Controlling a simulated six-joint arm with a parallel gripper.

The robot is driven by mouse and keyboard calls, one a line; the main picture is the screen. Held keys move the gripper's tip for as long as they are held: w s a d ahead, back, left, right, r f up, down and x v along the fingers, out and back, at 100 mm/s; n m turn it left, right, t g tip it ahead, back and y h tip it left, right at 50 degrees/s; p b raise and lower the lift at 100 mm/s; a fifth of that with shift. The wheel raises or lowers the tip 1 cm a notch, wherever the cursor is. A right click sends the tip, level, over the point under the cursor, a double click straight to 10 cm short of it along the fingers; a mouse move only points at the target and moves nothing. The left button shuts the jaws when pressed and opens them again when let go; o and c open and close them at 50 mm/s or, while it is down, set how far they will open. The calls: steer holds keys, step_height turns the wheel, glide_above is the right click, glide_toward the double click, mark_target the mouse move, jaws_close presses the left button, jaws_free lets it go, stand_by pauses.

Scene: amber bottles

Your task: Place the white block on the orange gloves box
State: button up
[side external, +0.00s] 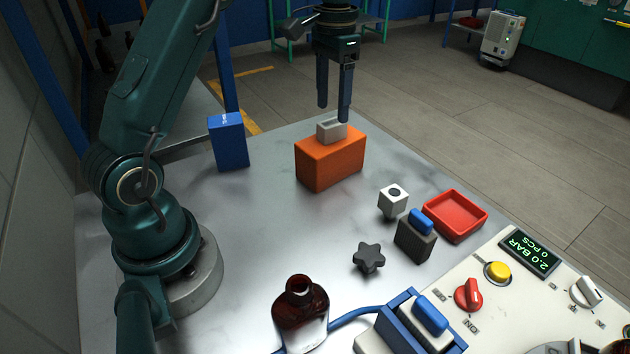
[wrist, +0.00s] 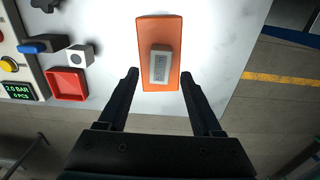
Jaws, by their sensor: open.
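The orange gloves box (side external: 331,165) stands on the metal table, and it also shows in the wrist view (wrist: 159,27). The white block (side external: 327,134), pale grey-white and oblong, appears to rest on top of the box. The wrist view shows the block (wrist: 161,65) lying lengthwise along the box, near the end closer to my gripper. My gripper (side external: 333,113) is open and points down just above the block. In the wrist view, the fingers (wrist: 159,76) are spread to either side of the block and box, with clear gaps to the block.
A blue box (side external: 228,142) stands left of the orange box. A white cube with a round hole (side external: 393,202), a dark block with a blue top (side external: 415,240), a red tray (side external: 455,216), a star knob (side external: 368,258) and an amber bottle (side external: 301,318) stand nearer the camera.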

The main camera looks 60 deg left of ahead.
mark_target(332, 123)
steer(key=shift+r, duration=1.4)
steer(key=shift+d+r, duration=0.1)
steer(key=shift+r, duration=0.1)
steer(key=s+d+r+t, duration=0.3)
steer(key=s+d+r, duration=0.1)
steer(key=s+d, duration=0.35)
steer(key=s+d+f+t, duration=0.1)
steer(key=s+d+f, duration=0.1)
steer(key=s, duration=0.3)
steer(key=s+d+f+t, duration=0.1)
steer(key=s+d+f, duration=0.1)
steer(key=s, duration=0.3)
steer(key=shift+s+d+f+t, duration=0.2)
steer(key=shift+s+f+t, duration=0.15)
steer(key=shift+f, duration=0.25)
